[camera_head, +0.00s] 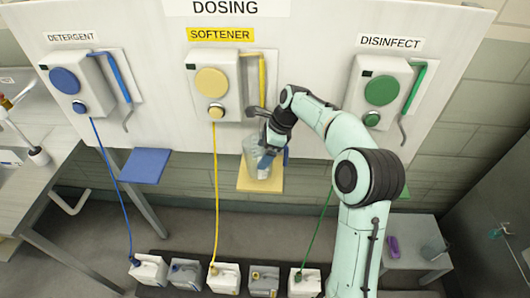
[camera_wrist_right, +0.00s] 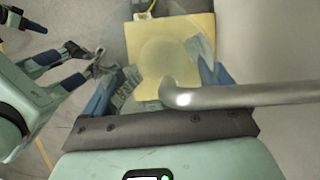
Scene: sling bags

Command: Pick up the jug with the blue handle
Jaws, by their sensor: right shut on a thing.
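The clear jug (camera_head: 259,165) is on or just above the yellow shelf under the softener dispenser. Blue shows beside it, but I cannot separate handle from gripper finger. My right gripper (camera_head: 270,143) is at the jug, shut on it. In the right wrist view its two blue fingers (camera_wrist_right: 158,85) flank the jug (camera_wrist_right: 165,55), with the yellow shelf (camera_wrist_right: 143,22) below. Which part of the jug is gripped is hidden. My left gripper (camera_wrist_right: 91,56) shows at the left of the right wrist view, apparently open and empty, and is outside the head view.
A metal spout (camera_wrist_right: 250,95) crosses close over the jug. The dispenser panel (camera_head: 310,60) stands behind. A blue shelf (camera_head: 145,165) is to the left. Several canisters (camera_head: 225,278) stand in a row below.

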